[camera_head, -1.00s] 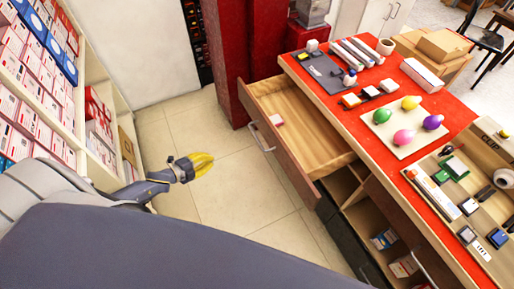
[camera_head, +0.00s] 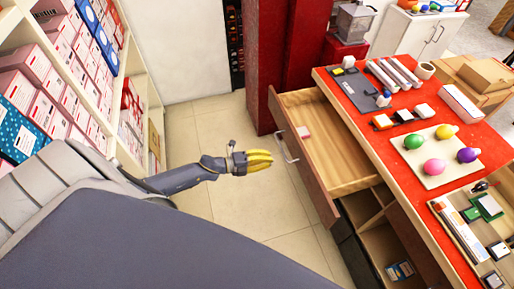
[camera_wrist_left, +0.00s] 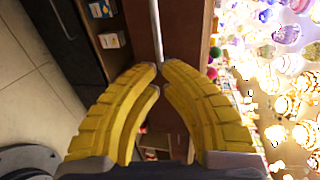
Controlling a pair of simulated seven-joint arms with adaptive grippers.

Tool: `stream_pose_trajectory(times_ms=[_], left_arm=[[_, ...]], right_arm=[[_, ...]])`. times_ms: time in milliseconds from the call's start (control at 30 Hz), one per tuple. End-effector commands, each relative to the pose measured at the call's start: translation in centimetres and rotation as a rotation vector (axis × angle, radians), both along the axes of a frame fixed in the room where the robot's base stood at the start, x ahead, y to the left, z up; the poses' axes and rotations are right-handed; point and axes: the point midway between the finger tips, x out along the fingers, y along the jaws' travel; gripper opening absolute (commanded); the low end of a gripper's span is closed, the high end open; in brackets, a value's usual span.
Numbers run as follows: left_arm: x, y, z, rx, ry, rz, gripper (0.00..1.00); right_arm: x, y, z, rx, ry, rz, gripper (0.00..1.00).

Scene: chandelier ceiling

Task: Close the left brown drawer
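The left brown drawer (camera_head: 307,168) is pulled out from the red-topped counter in the head view. Its pale wooden inside shows, and a metal handle (camera_head: 287,148) is on its front. My left gripper (camera_head: 271,159) has yellow fingers and is just left of the drawer front, apart from it. In the left wrist view, the tips of the gripper (camera_wrist_left: 160,68) come nearly together with nothing between them. A metal bar (camera_wrist_left: 156,30) on a brown panel shows beyond the tips. My right gripper is not in view.
A small pinkish box (camera_head: 303,132) lies in the drawer. The red counter (camera_head: 400,152) carries several small goods and a board (camera_head: 434,173) with colored bulbs. A shelf of boxes (camera_head: 50,80) stands at left. The tiled floor (camera_head: 215,130) between is clear.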

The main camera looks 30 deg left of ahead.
Motion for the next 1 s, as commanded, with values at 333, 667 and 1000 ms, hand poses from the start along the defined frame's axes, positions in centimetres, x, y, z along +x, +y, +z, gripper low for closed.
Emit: stream_pose_trajectory(times_ms=[333,667,1000], left_arm=[[3.3,-2.9,-0.9,-0.001,0.001,0.000,0.00],[4.2,-3.6,-1.1,-0.001,0.001,0.001,0.00],[4.2,-3.6,-1.1,-0.001,0.001,0.002,0.00]], right_arm=[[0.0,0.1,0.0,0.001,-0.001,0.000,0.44],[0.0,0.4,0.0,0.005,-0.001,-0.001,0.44],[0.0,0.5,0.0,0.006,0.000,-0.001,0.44]])
